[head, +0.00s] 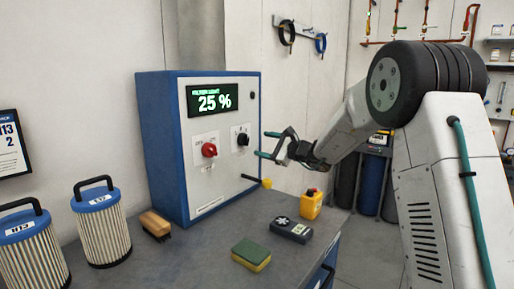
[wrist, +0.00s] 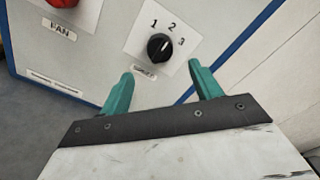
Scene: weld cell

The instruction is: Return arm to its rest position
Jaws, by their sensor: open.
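My gripper (head: 268,144) is open and empty, with its teal fingers in front of the blue and grey control cabinet (head: 178,150). In the wrist view my gripper (wrist: 160,85) has its two fingers spread, with the black selector knob (wrist: 159,47) beyond and between their tips. The knob points up and to the right, between the marks 2 and 3. In the head view the knob (head: 243,139) sits just left of the fingers, apart from them. My arm reaches in from the right, bent at a dark joint. The display (head: 212,99) reads 25 %.
A red fan knob (head: 209,150) is left of the black one. A yellow-tipped lever (head: 266,183) sticks out below.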

